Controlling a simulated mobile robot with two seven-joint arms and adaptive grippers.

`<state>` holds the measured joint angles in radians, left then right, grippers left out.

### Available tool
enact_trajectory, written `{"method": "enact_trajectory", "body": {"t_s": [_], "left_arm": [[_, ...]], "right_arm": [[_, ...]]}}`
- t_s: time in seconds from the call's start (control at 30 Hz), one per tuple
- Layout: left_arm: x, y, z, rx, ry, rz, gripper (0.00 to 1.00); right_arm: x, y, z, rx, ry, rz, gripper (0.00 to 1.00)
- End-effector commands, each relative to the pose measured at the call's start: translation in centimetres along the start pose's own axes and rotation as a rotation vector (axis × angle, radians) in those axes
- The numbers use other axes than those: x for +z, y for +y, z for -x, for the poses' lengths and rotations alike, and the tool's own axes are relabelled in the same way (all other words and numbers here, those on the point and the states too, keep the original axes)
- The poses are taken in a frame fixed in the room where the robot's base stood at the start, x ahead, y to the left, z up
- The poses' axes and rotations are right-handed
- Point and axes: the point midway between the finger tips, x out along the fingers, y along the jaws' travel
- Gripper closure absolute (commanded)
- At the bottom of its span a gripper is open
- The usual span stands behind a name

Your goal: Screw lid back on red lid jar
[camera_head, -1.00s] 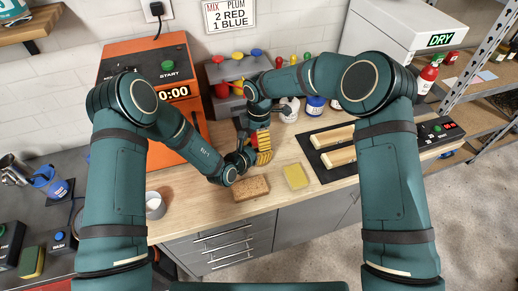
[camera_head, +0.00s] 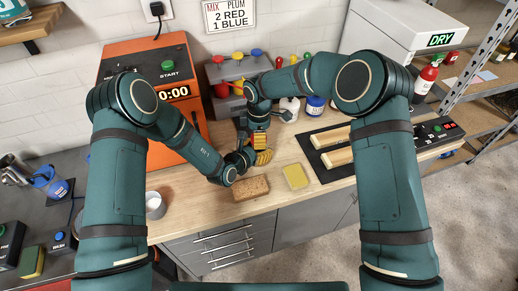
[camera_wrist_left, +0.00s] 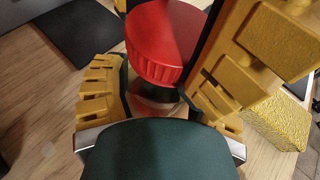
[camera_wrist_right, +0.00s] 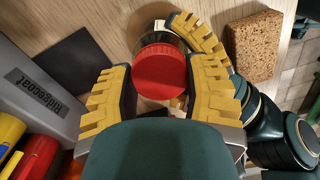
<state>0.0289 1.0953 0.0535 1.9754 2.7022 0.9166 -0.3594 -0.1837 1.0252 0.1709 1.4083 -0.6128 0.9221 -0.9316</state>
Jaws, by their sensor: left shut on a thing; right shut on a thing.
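The jar's red lid (camera_wrist_right: 160,70) is between the yellow fingers of my right gripper (camera_wrist_right: 162,92), which is shut on it from above. The lid also shows in the left wrist view (camera_wrist_left: 165,42). Below it, the clear glass jar (camera_wrist_left: 150,103) is between the fingers of my left gripper (camera_wrist_left: 152,100), which is shut on it. The lid sits over the jar's mouth; I cannot tell if it is flush. In the head view my right gripper (camera_head: 259,140) is just above my left gripper (camera_head: 262,157), and their fingers hide the jar and lid.
A brown sponge (camera_head: 251,188) and a yellow sponge (camera_head: 295,176) lie at the bench's front edge. A black mat with wooden pieces (camera_head: 335,155) is to the right. An orange machine (camera_head: 150,115) stands left, and a grey unit with coloured knobs (camera_head: 235,75) behind.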

Motion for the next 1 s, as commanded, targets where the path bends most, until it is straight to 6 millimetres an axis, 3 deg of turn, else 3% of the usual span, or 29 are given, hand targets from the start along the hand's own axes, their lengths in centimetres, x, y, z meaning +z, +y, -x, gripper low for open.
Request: {"method": "enact_trajectory", "body": {"t_s": [0.3,0.33,0.4,0.73,1.0], "left_arm": [[0.1,-0.1,0.0,-0.001,-0.001,-0.001,1.00],[0.1,-0.1,0.0,-0.001,-0.001,-0.001,1.00],[0.1,0.0,0.0,-0.001,-0.001,-0.001,1.00],[0.1,0.0,0.0,0.000,-0.002,-0.001,1.00],[0.1,0.0,0.0,0.000,-0.002,-0.001,1.00]], "right_arm": [[0.0,0.0,0.0,0.001,0.000,-0.035,0.92],[0.0,0.0,0.0,0.001,0.000,-0.035,0.39],[0.0,0.0,0.0,0.001,0.000,-0.035,0.21],[0.0,0.0,0.3,0.001,0.001,-0.033,0.21],[-0.1,0.1,3.3,0.003,0.002,-0.032,0.21]]}}
